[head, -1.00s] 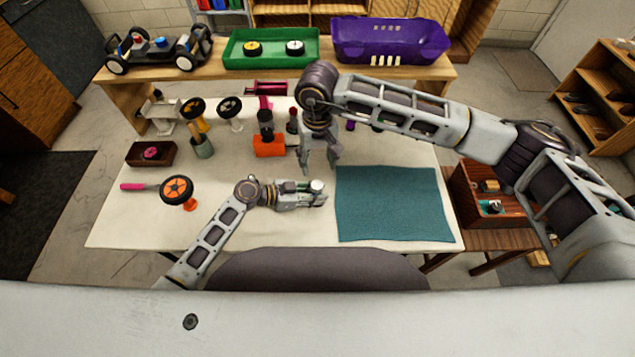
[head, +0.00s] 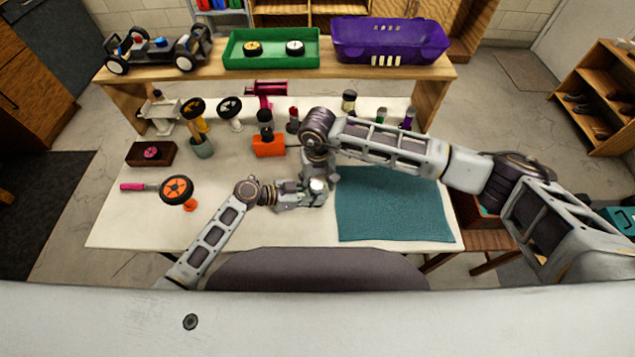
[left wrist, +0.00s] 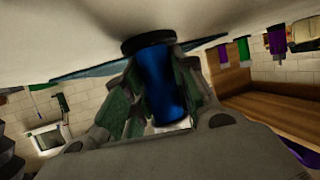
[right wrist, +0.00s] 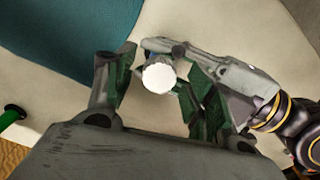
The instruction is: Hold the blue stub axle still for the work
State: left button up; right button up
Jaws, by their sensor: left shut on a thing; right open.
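The blue stub axle (left wrist: 160,88) stands between the fingers of my left gripper (head: 306,193), which is shut on it just above the table. In the left wrist view a dark disc caps the axle's far end. A round white end (right wrist: 160,77) shows in the right wrist view and as a small pale spot in the head view (head: 318,185). My right gripper (right wrist: 157,84) is open above it, with one finger on each side. I cannot tell whether the right fingers touch it. The right fingers are mostly hidden in the head view.
A teal mat (head: 390,205) lies just right of the grippers. An orange block (head: 269,147) with a dark top, an orange-hubbed wheel (head: 177,190) and a brown box (head: 150,153) stand to the left. A green tray (head: 270,62) and a purple bin (head: 390,42) are on the back shelf.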

jog(key=shift+f, duration=0.2)
jog(key=c, duration=1)
